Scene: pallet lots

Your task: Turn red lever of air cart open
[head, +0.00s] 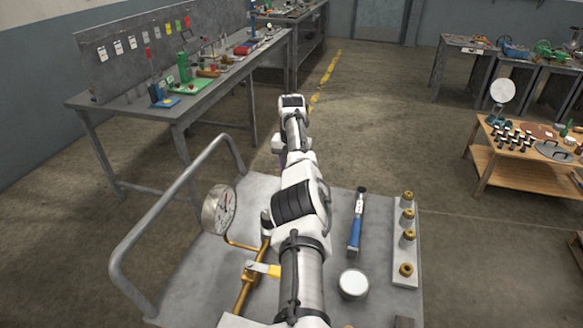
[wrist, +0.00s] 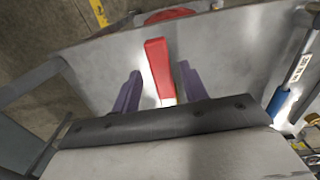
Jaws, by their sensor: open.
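The red lever (wrist: 158,66) shows in the wrist view as a long flat red handle over the grey cart top (wrist: 225,50). My gripper (wrist: 160,88) has two purple fingers standing apart, one on each side of the lever. I see a gap beside each finger, and whether either touches the lever is unclear. My arm hides the red lever and the fingertips there.
On the cart lie a blue-handled tool (head: 355,232), a round white-topped can (head: 353,284) and a strip of brass fittings (head: 405,245). A bent rail (head: 165,205) rises at the cart's left. A red rounded part (wrist: 168,14) lies beyond the lever. A workbench (head: 185,104) stands behind left.

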